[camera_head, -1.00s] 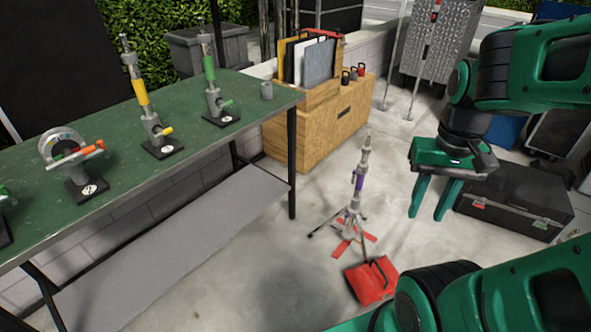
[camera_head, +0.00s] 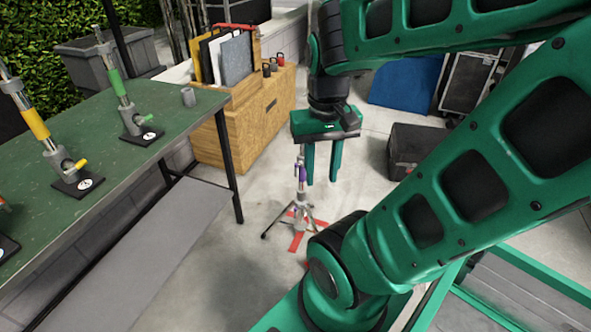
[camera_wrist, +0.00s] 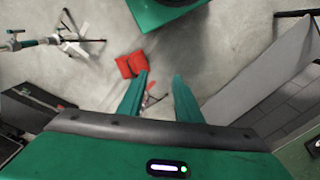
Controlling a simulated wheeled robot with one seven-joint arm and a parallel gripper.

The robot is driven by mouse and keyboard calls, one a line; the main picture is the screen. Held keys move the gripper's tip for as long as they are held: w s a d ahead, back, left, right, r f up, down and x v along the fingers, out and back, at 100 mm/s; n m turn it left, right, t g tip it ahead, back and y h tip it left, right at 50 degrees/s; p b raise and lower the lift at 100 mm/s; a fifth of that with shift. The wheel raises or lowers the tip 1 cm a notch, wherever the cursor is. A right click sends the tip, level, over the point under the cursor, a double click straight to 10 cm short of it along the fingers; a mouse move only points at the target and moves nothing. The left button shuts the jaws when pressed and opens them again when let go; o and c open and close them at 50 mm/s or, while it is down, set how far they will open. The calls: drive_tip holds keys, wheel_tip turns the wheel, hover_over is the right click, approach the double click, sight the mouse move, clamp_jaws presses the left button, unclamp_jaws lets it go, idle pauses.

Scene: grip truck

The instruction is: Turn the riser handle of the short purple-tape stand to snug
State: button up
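The short purple-tape stand (camera_head: 301,189) stands upright on the concrete, its purple band (camera_head: 301,173) near the top and red pieces around its spread legs. Its riser handle is too small to make out. My gripper (camera_head: 322,182) is open and empty, pointing down. In the head view its fingers hang just right of the stand's upper part, one partly close to it in the picture; I cannot tell the depth gap. In the wrist view, my gripper (camera_wrist: 160,75) shows both fingers apart, with a small part of a stand's legs seen between them, mostly hidden.
Another stand with teal parts (camera_wrist: 30,43) is at the wrist view's upper left. The green table (camera_head: 190,119), wooden crate (camera_head: 235,130) and black case (camera_head: 412,146) border the clear concrete.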

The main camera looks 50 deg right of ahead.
drive_tip(key=w+d+f+m+g+h, duration=0.1)
drive_tip(key=w+d+f+m+h, duration=0.3)
drive_tip(key=w+d+f, duration=0.55)
drive_tip(key=m+t+h, duration=0.2)
drive_tip(key=m+h, duration=0.2)
drive_tip(key=h, duration=0.3)
approach(295, 169)
drive_tip(key=s+r, duration=0.6)
drive_tip(key=s, duration=0.2)
drive_tip(key=w+f+n+t+h, duration=0.1)
drive_tip(key=w+f+n+t, duration=0.1)
drive_tip(key=w+f+t, duration=0.45)
drive_tip(key=d+f, duration=0.2)
drive_tip(key=d, duration=0.1)
drive_tip(key=w+d+f+g, duration=0.1)
drive_tip(key=d, duration=0.2)
drive_tip(key=w+d+f+g, duration=0.1)
drive_tip(key=d+f, duration=0.1)
drive_tip(key=d, duration=0.1)
drive_tip(key=shift+w+d+f, duration=0.1)
drive_tip(key=shift+w+f, duration=0.15)
drive_tip(key=shift+f, duration=0.1)
drive_tip(key=shift+c, duration=0.3)
